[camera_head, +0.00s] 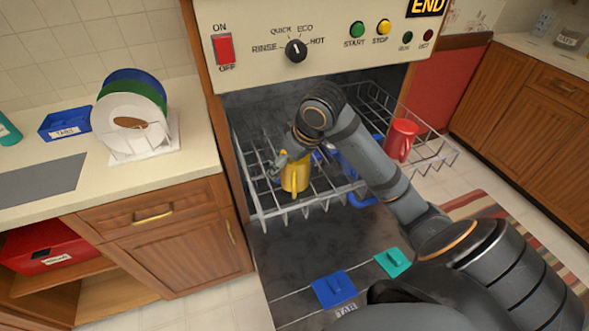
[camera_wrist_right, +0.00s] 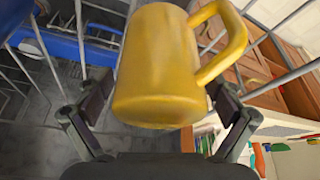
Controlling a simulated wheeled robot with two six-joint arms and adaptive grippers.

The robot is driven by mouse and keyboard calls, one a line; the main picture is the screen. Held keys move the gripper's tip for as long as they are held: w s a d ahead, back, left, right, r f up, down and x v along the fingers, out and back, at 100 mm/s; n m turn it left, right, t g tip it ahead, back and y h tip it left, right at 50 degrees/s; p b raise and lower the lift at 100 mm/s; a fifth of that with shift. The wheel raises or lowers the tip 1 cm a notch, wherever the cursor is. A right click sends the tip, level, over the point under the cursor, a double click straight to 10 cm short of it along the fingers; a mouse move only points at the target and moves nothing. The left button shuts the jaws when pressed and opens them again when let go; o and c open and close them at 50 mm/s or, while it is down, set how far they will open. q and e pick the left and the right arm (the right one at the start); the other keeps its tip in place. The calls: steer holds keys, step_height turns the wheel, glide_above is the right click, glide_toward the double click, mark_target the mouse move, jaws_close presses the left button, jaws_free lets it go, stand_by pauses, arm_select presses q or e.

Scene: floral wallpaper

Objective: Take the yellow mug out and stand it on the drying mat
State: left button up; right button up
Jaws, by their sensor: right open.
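The yellow mug (camera_head: 295,176) stands in the pulled-out wire rack (camera_head: 285,211) of the dishwasher, its handle facing the front. My right gripper (camera_head: 290,160) is at the mug from above and behind, jaws open. In the right wrist view the mug (camera_wrist_right: 158,65) sits between the two open fingers of the right gripper (camera_wrist_right: 157,100), with gaps at both sides. The mug's closed end seems to face this camera; its mouth is hidden. A flat grey mat (camera_head: 38,185), which looks like the drying mat, lies bare on the left counter. My left gripper is not in view.
A red mug (camera_head: 401,139) stands at the rack's right. Blue items (camera_wrist_right: 55,45) are in the rack near the yellow mug. Plates (camera_head: 130,122) stand on the left counter beside a blue box (camera_head: 64,124). Blue (camera_head: 334,289) and teal (camera_head: 393,262) pieces lie on the open door.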

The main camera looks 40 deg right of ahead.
steer(key=c, duration=1.5)
steer(key=shift+r, duration=0.15)
